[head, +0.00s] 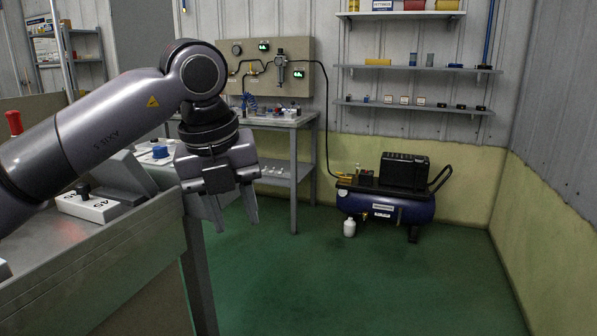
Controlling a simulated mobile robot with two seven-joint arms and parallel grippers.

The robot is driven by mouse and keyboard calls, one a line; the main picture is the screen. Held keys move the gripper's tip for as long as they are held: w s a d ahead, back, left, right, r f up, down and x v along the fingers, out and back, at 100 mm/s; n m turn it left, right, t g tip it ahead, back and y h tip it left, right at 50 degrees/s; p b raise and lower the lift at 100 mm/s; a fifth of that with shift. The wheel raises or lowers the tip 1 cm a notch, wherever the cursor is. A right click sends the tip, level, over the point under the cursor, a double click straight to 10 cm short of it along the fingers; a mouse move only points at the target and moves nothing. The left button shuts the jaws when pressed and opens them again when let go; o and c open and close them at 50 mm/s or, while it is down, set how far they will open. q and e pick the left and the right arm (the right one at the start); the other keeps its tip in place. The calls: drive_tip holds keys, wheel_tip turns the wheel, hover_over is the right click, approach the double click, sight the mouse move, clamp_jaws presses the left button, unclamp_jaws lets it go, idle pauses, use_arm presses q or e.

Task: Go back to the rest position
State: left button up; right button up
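My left gripper (233,222) hangs in the head view, left of centre, just past the right end of a grey bench-like machine. Its fingers point down and stand apart, with nothing visible between them. My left arm comes in from the left, over the machine top, bent at the elbow. My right gripper and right arm are not in this view.
The grey machine (75,270) fills the lower left, with a red knob (14,122) and a white control block (92,206). A workbench (290,122) stands behind. A blue compressor (390,206) sits by the back wall. The green floor (350,285) is clear.

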use_arm(q)
drive_tip(key=s+d+f+m+g+h, duration=0.25)
drive_tip(key=s+d+g+h, duration=0.2)
drive_tip(key=d+h, duration=0.3)
drive_tip(key=s+d+f+m+g+h, duration=0.1)
drive_tip(key=s+d+f+g+h, duration=0.25)
drive_tip(key=s+d+h, duration=0.35)
drive_tip(key=w+a+f+n+t+y, duration=0.35)
drive_tip(key=a+f+n+t, duration=0.4)
drive_tip(key=n+t, duration=0.55)
drive_tip(key=w+a+f+n+t+y, duration=0.2)
drive_tip(key=w+a+f+n+t, duration=0.35)
drive_tip(key=n+t, duration=0.8)
drive_tip(key=s+a+f+n+g+y, duration=0.5)
drive_tip(key=s+f, duration=0.3)
drive_tip(key=f, duration=0.3)
drive_tip(key=s+a+f+n+g+y, duration=0.3)
drive_tip(key=s+a+f+g, duration=0.4)
drive_tip(key=f, duration=0.5)
drive_tip(key=s+r+t+p, duration=0.1)
drive_tip(key=s+r+p, duration=0.2)
drive_tip(key=r+p, duration=0.5)
drive_tip(key=a+p, duration=0.1)
drive_tip(key=p, duration=0.3)
drive_tip(key=shift+r, duration=0.3)
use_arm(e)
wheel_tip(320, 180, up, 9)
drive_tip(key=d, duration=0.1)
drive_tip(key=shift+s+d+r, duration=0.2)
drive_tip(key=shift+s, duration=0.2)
